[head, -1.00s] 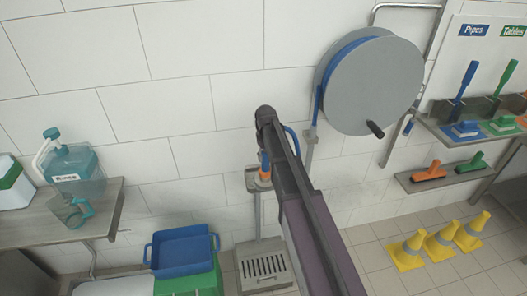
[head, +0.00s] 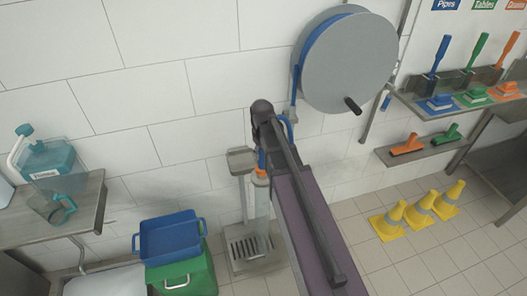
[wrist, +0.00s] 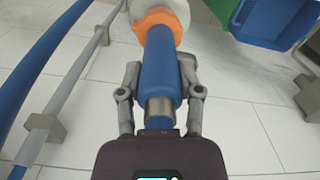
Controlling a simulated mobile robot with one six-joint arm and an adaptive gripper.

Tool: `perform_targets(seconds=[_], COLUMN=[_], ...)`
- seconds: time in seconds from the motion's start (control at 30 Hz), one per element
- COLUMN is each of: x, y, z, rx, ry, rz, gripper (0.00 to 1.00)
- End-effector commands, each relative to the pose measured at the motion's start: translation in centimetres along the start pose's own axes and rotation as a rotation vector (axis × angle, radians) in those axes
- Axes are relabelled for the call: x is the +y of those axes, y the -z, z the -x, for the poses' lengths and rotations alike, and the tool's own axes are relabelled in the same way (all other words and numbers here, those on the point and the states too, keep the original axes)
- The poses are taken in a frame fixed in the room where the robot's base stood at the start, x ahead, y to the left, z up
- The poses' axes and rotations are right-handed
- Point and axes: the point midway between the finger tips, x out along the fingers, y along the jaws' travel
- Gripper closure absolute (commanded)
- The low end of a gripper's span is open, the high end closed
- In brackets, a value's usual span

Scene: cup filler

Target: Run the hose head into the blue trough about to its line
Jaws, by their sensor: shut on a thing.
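My gripper (wrist: 161,68) is shut on the blue grip of the hose head (wrist: 158,82), with one finger on each side. The hose head has an orange collar, and a pale end shows beyond it in the wrist view. In the head view the orange collar (head: 261,172) shows beside my arm, with a pale translucent column below it; I cannot tell surely whether that is water. The blue trough (head: 170,238) stands left of the hose head, apart from it. Its line and any water in it cannot be made out. Its edge shows top right in the wrist view (wrist: 275,6).
A green crate (head: 188,276) is under the trough. A floor drain basin (head: 250,250) is below the hose head. A hose reel (head: 350,60) hangs on the wall. A steel shelf (head: 85,205) with bottles is left; yellow cones (head: 418,215) stand right.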

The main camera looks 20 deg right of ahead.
Motion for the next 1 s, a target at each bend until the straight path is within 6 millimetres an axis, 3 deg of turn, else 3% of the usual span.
perform_targets(seconds=[0.57,0.77,1.0], x=[-0.4,-2.0,-6.0], y=[0.3,1.4,3.9], z=[-0.1,-0.8,-2.1], rx=[0.0,0.0,0.0], ry=[0.0,0.0,0.0], rz=[0.005,0.029,0.086], gripper=[1.0,1.0,1.0])
